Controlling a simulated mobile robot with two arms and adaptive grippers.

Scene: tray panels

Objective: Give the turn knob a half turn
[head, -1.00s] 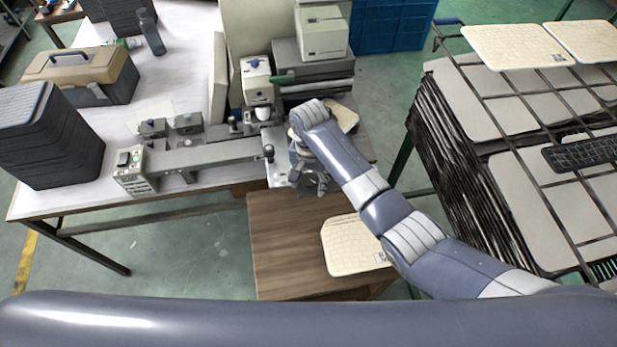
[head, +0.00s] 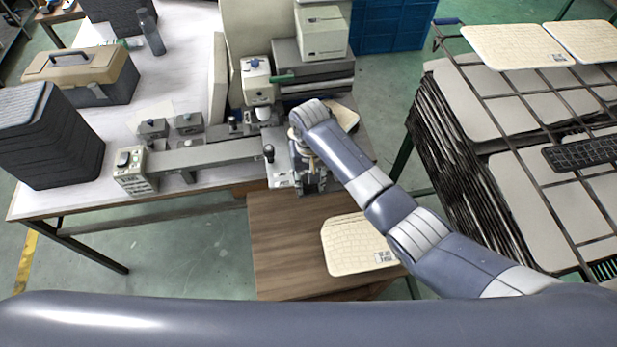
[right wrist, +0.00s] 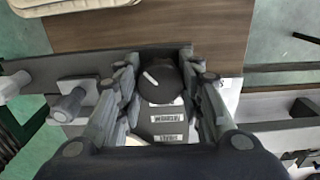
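The turn knob (right wrist: 160,82) is black and round with a white pointer line, in the right wrist view. The pointer slants toward the upper left. My right gripper (right wrist: 161,76) is open, with one finger on each side of the knob. A narrow gap seems to show beside the knob, and I cannot tell whether either finger touches it. In the head view my right gripper (head: 311,180) is over the machine's right end, and it hides the knob there. My left gripper is out of view.
The grey machine (head: 205,156) stands on the white table (head: 150,90). A small upright lever (head: 268,152) is just left of my gripper. A wooden table (head: 290,245) with a cream tray panel (head: 350,246) is in front. A rack (head: 495,170) stands at right.

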